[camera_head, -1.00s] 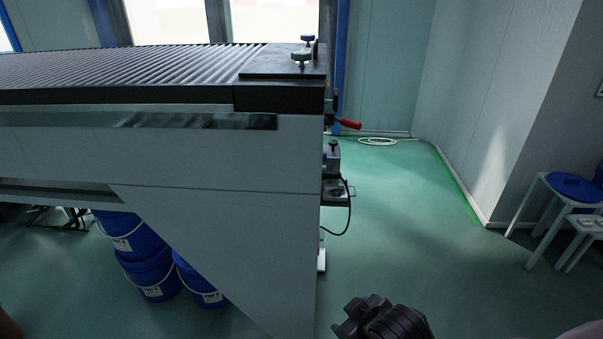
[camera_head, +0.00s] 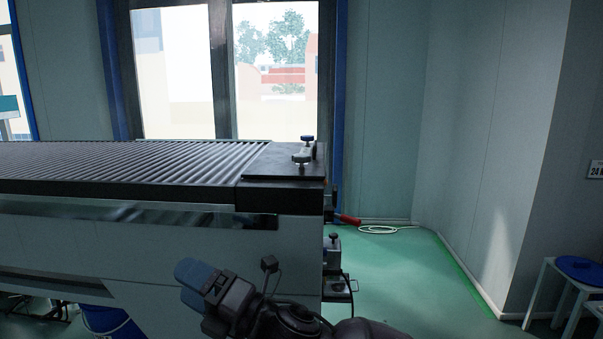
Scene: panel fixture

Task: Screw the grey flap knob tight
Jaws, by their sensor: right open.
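Two small knobs stand on the dark plate at the right end of the panel fixture: a nearer one (camera_head: 302,158) with a greyish top, and a bluer one (camera_head: 307,140) just behind it. A third, dark knob (camera_head: 334,236) sits on a grey box at the fixture's right side. I cannot tell for sure which is the grey flap knob. My right gripper (camera_head: 192,277) is in front of the fixture's front face, below the plate and apart from all the knobs. It is open and I see nothing held. My left gripper is not in view.
The fixture's ribbed top (camera_head: 130,163) fills the left side. A red-handled clamp (camera_head: 347,219) sticks out at its right end, above a cabled switch box (camera_head: 338,285). A blue bucket (camera_head: 115,328) is underneath. Green floor (camera_head: 400,275) is clear to the right, before a blue-seated stool (camera_head: 578,268).

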